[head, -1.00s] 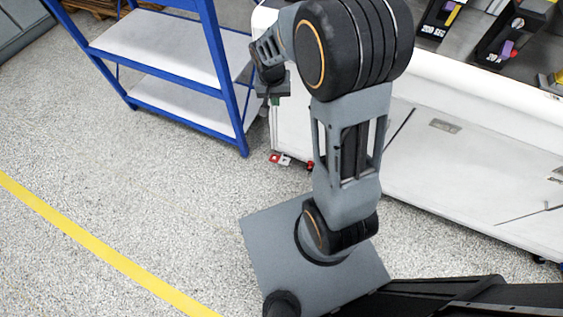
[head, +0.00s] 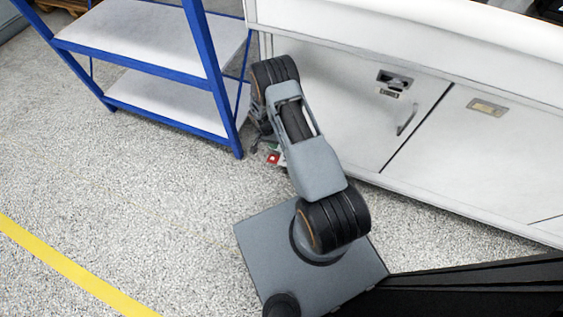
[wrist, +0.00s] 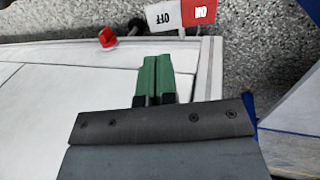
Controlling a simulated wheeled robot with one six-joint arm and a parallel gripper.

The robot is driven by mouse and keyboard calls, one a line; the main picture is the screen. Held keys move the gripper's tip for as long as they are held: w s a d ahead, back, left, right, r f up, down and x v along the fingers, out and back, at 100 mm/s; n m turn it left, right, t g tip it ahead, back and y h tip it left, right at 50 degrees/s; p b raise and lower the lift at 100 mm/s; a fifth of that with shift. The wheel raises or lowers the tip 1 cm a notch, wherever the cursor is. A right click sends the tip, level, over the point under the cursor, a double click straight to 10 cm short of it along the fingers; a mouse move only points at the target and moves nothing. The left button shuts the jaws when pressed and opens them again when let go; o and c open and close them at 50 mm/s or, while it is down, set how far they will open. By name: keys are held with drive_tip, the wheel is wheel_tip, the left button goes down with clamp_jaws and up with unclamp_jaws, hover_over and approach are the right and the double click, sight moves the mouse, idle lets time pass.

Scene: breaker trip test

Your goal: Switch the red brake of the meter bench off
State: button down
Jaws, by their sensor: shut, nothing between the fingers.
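The meter bench is the white cabinet (head: 340,110); its white panel (wrist: 60,85) fills the left of the wrist view. At its lower edge in the wrist view are a small red piece (wrist: 107,37) beside a dark round part and a plate (wrist: 181,15), white half marked OFF, red half marked ON. The red part of the plate (head: 273,158) shows in the head view beside my arm. My gripper (wrist: 154,62) has green fingers, shut and empty, pointing toward the plate with a gap seen between. In the head view my arm largely hides the gripper.
A blue-framed shelf (head: 213,72) with white boards stands close left of the bench; its blue post (wrist: 250,104) is near my gripper in the wrist view. Speckled floor (head: 120,170) is open to the left, with a yellow line (head: 70,268).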

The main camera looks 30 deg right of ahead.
sight(284, 164)
drive_tip(key=shift+d, duration=0.1)
drive_tip(key=b+x, duration=0.5)
drive_tip(key=x, duration=0.9)
